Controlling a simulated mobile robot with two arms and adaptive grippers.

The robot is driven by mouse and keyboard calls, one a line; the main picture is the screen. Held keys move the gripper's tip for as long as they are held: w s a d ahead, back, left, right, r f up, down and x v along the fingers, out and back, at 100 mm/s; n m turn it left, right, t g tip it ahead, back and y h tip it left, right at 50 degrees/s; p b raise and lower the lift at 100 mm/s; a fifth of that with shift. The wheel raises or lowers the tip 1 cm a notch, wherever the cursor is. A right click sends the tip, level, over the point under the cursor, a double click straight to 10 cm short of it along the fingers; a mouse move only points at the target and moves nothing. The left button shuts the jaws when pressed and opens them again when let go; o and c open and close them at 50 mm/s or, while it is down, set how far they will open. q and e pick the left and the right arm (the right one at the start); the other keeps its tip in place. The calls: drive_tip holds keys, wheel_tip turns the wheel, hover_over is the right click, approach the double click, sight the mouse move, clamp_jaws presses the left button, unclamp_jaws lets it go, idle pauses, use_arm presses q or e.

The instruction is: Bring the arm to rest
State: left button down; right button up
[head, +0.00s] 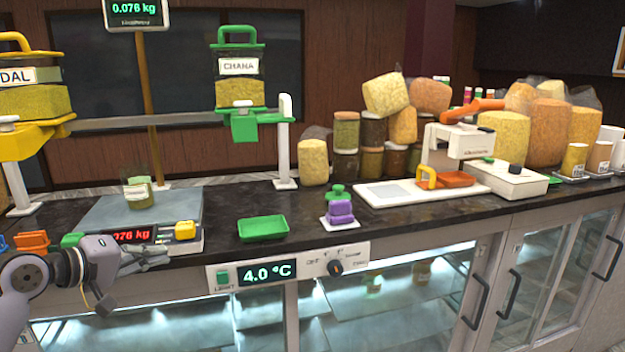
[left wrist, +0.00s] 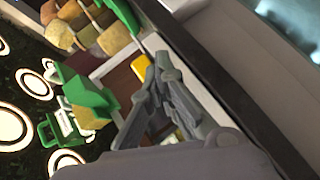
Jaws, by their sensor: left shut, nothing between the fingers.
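My left gripper (head: 148,258) is at the left of the head view, low in front of the weighing scale at the counter's front edge. Its fingers are shut and hold nothing. In the left wrist view the shut fingers (left wrist: 152,80) point up the picture over the counter's edge. My right gripper shows in neither view.
The scale (head: 140,208) bears a small jar (head: 138,190) and reads 0.076 kg. A green tray (head: 262,228) and a purple block-like item (head: 340,211) stand on the dark counter to the right. A glass-fronted cooler (head: 390,290) lies below.

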use_arm(q)
drive_tip(key=s+d+f+m+g+y, duration=0.15)
drive_tip(key=s+d+f+m, duration=0.35)
drive_tip(key=f, duration=0.6)
drive_tip(key=s+d+f+g+y, duration=0.1)
drive_tip(key=s+d+f+g, duration=0.4)
drive_tip(key=f, duration=0.7)
drive_tip(key=s+f+m+g+y, duration=0.1)
drive_tip(key=s+f+m+y, duration=0.3)
drive_tip(key=s, duration=0.9)
drive_tip(key=s+f+m+g, duration=0.1)
drive_tip(key=s+f, duration=0.5)
drive_tip(key=s, duration=0.8)
wheel_tip(320, 180, down, 27)
drive_tip(key=g+b, duration=0.2)
drive_tip(key=s+a+f+b, duration=0.1)
drive_tip(key=s+a+f, duration=0.1)
drive_tip(key=s+f, duration=1.5)
drive_tip(key=shift+s+a+f+m+g, duration=0.15)
drive_tip(key=shift+s+f+m+g, duration=0.2)
drive_tip(key=shift+f, duration=0.45)
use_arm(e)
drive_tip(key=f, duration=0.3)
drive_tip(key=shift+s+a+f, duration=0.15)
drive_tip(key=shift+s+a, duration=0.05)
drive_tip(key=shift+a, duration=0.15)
